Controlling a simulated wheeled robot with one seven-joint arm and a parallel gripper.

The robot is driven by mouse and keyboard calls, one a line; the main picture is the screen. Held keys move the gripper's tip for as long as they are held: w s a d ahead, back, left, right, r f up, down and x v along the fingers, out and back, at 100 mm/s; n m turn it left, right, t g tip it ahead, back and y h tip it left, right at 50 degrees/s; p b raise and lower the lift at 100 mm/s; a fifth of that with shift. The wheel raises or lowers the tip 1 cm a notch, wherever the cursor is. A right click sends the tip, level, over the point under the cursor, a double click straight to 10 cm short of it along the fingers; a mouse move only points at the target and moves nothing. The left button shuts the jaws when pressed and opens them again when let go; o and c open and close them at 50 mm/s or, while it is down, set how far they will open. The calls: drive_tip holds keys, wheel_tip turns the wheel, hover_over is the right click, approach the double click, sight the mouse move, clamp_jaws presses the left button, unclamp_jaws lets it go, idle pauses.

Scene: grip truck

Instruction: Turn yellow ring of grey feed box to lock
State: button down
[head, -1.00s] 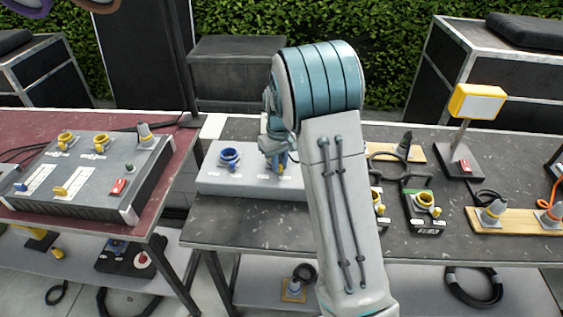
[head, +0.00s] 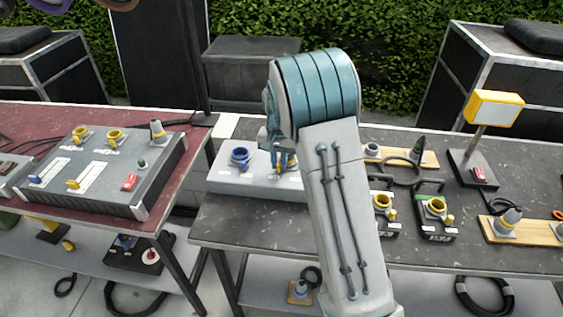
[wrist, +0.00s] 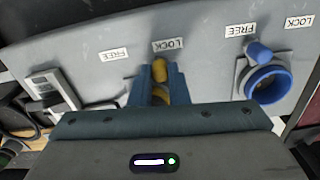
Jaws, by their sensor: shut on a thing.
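The grey feed box (head: 240,187) sits on the dark table, partly hidden by my arm. Its yellow ring (wrist: 158,95) shows between my fingers in the wrist view, mostly covered by them and the palm. My gripper (wrist: 160,74) is shut on the yellow ring at its yellow tab (wrist: 160,70). The tab lies just beside a LOCK label (wrist: 168,45), with a FREE label (wrist: 113,54) farther left in that view. In the head view my gripper (head: 283,160) is down at the box, and the ring is largely hidden.
A blue ring (wrist: 266,82) with its own labels is on the same box, beside my gripper. Small dark boxes with yellow rings (head: 435,207) stand right of my arm. A yellow lamp (head: 494,107) stands farther right. Another grey box (head: 100,175) is on the red table at left.

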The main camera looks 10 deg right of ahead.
sight(278, 164)
drive_tip(key=shift+w+r+m, duration=0.1)
drive_tip(key=shift+w+m, duration=0.05)
drive_tip(key=shift+m, duration=0.15)
drive_tip(key=c, duration=1.4)
unclamp_jaws()
wheel_tip(278, 164, up, 14)
drive_tip(key=shift+f+b, duration=0.1)
drive_tip(key=shift+b, duration=0.45)
drive_tip(key=s+d+r+n+t, duration=0.1)
drive_tip(key=s+d+r+n, duration=0.15)
drive_tip(key=s, duration=1.15)
drive_tip(key=s+f+n, duration=0.1)
drive_tip(key=s, duration=0.4)
drive_tip(key=s+d+f+t, duration=0.1)
drive_tip(key=s+f, duration=0.1)
drive_tip(key=s, duration=0.4)
drive_tip(key=s+f+n+t, duration=0.1)
drive_tip(key=s, duration=0.4)
drive_tip(key=shift+s+d+f+n, duration=0.15)
drive_tip(key=shift+s+f+n, duration=0.1)
drive_tip(key=shift+s+n, duration=0.1)
